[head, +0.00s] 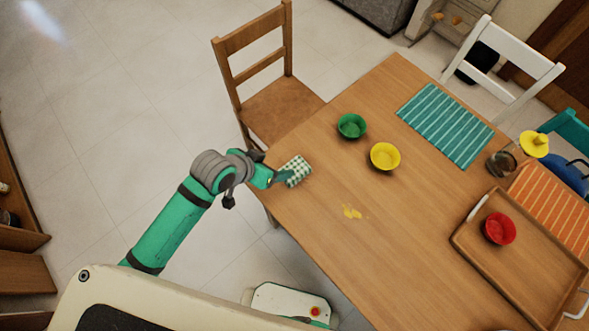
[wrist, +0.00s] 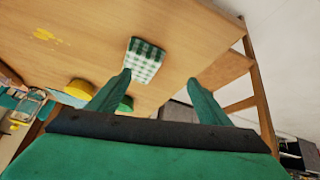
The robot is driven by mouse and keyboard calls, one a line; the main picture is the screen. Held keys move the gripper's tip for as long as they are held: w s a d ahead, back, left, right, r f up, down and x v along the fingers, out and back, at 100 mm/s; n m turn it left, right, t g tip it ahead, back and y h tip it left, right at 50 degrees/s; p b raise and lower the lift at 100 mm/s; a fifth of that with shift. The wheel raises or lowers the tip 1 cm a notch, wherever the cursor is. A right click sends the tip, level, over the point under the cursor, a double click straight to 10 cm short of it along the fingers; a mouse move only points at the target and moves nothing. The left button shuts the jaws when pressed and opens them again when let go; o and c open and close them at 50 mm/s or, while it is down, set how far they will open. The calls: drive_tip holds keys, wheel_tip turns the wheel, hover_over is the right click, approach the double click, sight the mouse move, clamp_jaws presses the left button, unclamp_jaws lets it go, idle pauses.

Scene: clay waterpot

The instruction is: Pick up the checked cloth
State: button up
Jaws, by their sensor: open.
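The checked cloth (head: 298,168) is a small green-and-white folded piece on the wooden table, near its left edge in the head view. In the wrist view the cloth (wrist: 146,62) lies just beyond my fingertips, closer to the left finger. My gripper (head: 281,176) is at the table's left edge, right beside the cloth. In the wrist view my gripper (wrist: 160,80) has its two fingers wide apart with nothing held between them. Whether a finger touches the cloth I cannot tell.
A green bowl (head: 352,126) and a yellow bowl (head: 385,156) stand to the cloth's right. A yellow spill (head: 350,211) marks the table. A wooden chair (head: 275,105) stands at the table's edge behind my gripper. A tray (head: 480,243) holding a red bowl (head: 499,229) is at right.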

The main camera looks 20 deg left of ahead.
sight(295, 169)
drive_tip(key=shift+w+d+r+m+g, duration=0.1)
drive_tip(key=shift+w+d+m+g, duration=0.2)
drive_tip(key=shift+d+g, duration=0.3)
drive_tip(key=w+d+r+m+g+y, duration=0.2)
drive_tip(key=d+r+m+g+y, duration=0.1)
drive_tip(key=d+r+g, duration=0.25)
drive_tip(key=shift+t, duration=0.25)
drive_tip(key=shift+s+a+f, duration=0.1)
drive_tip(key=shift+a+f, duration=0.05)
drive_tip(key=shift+f, duration=1.5)
drive_tip(key=shift+w+a+f, duration=0.1)
drive_tip(key=shift+a+f, duration=0.05)
drive_tip(key=shift+f, duration=1.5)
drive_tip(key=shift+s+a+f, duration=0.1)
drive_tip(key=shift+a+f, duration=0.05)
drive_tip(key=shift+f, duration=1.5)
drive_tip(key=c, duration=1.1)
